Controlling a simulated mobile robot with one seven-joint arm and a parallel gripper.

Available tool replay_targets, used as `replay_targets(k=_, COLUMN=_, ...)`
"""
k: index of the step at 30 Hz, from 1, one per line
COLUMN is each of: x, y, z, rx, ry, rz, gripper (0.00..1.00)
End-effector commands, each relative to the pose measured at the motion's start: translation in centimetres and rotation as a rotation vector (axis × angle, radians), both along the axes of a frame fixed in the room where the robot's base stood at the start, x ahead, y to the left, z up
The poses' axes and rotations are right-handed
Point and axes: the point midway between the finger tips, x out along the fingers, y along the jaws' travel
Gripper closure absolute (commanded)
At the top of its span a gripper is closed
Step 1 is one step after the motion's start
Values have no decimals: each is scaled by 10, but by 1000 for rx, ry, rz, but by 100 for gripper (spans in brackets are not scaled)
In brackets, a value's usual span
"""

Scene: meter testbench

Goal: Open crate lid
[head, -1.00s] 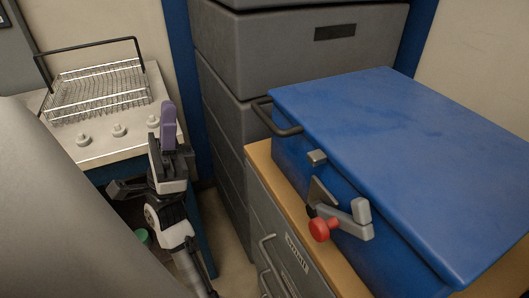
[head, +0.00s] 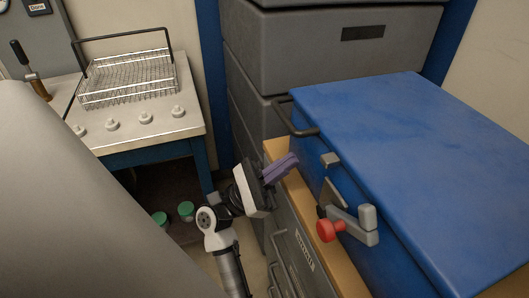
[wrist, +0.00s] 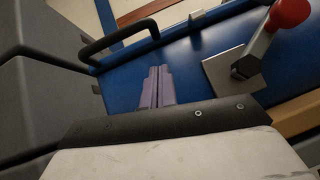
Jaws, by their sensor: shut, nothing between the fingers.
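The blue crate has a closed blue lid (head: 430,160) and sits on a wood-topped cabinet at the right of the head view. A dark handle (head: 297,117) is on the crate's left end. A grey latch lever with a red knob (head: 331,229) is on its front side; the knob also shows in the wrist view (wrist: 290,12). A small grey catch (head: 330,160) sits at the lid edge. My gripper (head: 290,165), with purple fingers, is shut and empty, in front of the crate's front side near the handle. In the wrist view the fingers (wrist: 157,88) lie between handle and lever.
Grey stacked drawers (head: 330,50) stand behind and left of the crate. A white bench (head: 150,125) with a wire basket (head: 125,82) is at the left. Green-topped jars (head: 186,211) are on the floor area below.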

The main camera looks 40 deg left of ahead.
Motion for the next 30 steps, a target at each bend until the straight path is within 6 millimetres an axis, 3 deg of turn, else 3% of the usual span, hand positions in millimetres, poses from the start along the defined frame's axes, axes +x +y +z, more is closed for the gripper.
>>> replay_targets(k=3, x=5, y=-8, z=24, rx=2, ry=-1, rz=2, gripper=100)
replay_targets(k=9, x=3, y=-12, z=44, rx=0, ry=-1, rz=0, gripper=100)
replay_targets(k=25, x=2, y=-13, z=49, rx=2, ry=1, rz=0, gripper=100)
replay_targets(k=30, x=1, y=-13, z=62, rx=21, ry=25, rz=1, gripper=100)
